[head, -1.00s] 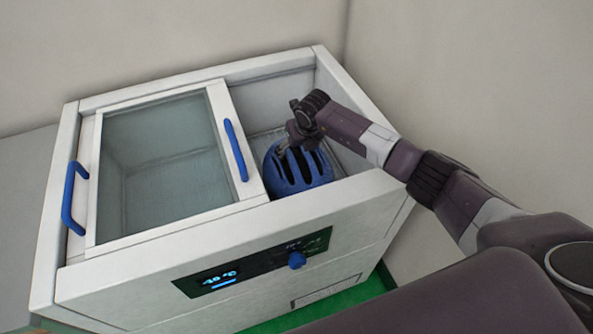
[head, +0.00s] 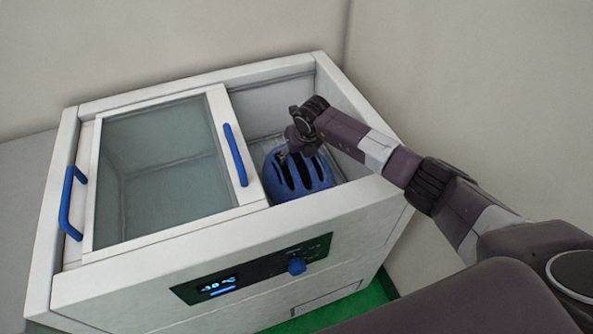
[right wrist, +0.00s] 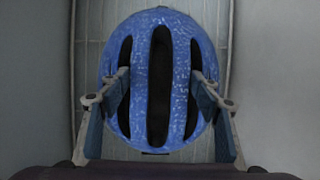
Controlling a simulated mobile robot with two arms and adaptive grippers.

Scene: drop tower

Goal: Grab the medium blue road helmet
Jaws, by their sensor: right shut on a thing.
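The blue road helmet (head: 297,180), with long dark vents, sits in the open right side of the white chest freezer (head: 220,243). In the right wrist view the helmet (right wrist: 178,85) fills the middle, between the two fingers. My right gripper (head: 284,157) reaches down into the freezer at the helmet's far side. In the right wrist view my right gripper (right wrist: 160,92) is shut on the helmet, one finger against each side. The helmet's underside is hidden. My left gripper is not in view.
A sliding glass lid (head: 165,165) with blue handles (head: 235,154) covers the left part of the freezer. The freezer walls (head: 345,110) stand close around the helmet. A control panel (head: 250,270) with a blue knob (head: 297,266) is on the front.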

